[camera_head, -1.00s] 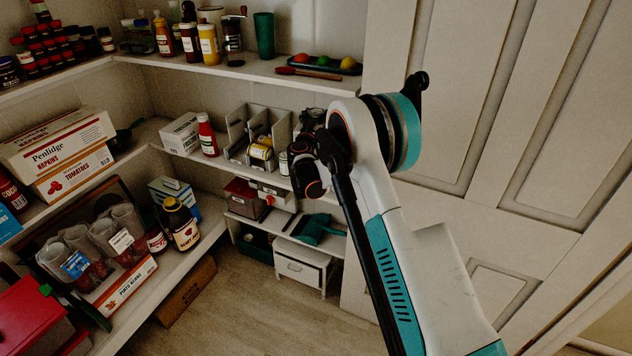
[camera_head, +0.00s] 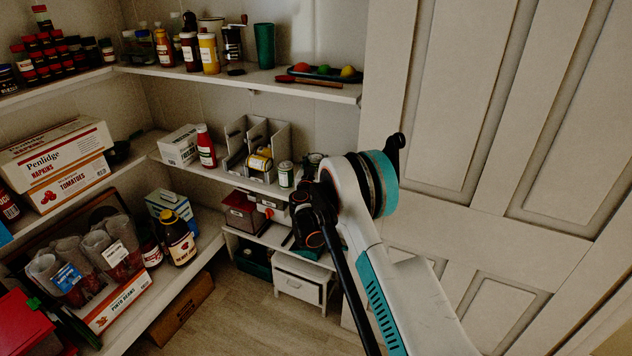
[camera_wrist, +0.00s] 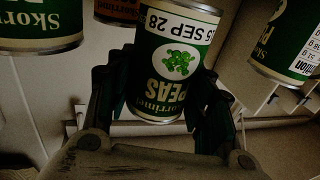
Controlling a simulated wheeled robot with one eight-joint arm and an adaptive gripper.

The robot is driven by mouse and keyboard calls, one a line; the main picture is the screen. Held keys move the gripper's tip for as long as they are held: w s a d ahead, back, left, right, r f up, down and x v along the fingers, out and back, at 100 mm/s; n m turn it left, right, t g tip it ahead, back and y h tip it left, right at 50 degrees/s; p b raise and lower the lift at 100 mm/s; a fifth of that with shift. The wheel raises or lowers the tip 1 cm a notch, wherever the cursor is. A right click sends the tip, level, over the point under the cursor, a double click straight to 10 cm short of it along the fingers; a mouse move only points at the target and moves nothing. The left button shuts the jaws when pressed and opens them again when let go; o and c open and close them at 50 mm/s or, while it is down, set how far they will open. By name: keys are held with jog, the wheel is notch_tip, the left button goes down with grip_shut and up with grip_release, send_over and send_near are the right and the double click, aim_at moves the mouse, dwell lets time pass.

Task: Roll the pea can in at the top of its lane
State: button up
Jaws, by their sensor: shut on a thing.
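The pea can (camera_wrist: 172,70) fills the middle of the wrist view. It is green and white, with a pea picture, and its lettering appears upside down. A white date strip on it reads "SEP 28", partly cut off. My gripper (camera_wrist: 160,105) has its dark fingers on both sides of this can and is shut on it. In the head view my gripper (camera_head: 304,212) is just below the middle shelf edge, and the held can cannot be made out there. The pale lane rack (camera_head: 281,137) stands on the middle shelf, up and left of my gripper, with a yellow-labelled can (camera_head: 260,160) lying at its front.
A green-and-white can (camera_head: 286,174) stands at the shelf edge right of the rack. Other cans show close by in the wrist view, at upper left (camera_wrist: 40,25) and right (camera_wrist: 285,45). A red bottle (camera_head: 206,147) stands left of the rack. A white drawer unit (camera_head: 300,280) is below.

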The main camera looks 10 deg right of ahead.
jog(key=shift+f+b, duration=0.9)
jog(key=shift+f, duration=1.8)
jog(key=shift+f, duration=0.15)
jog(key=o, duration=1.4)
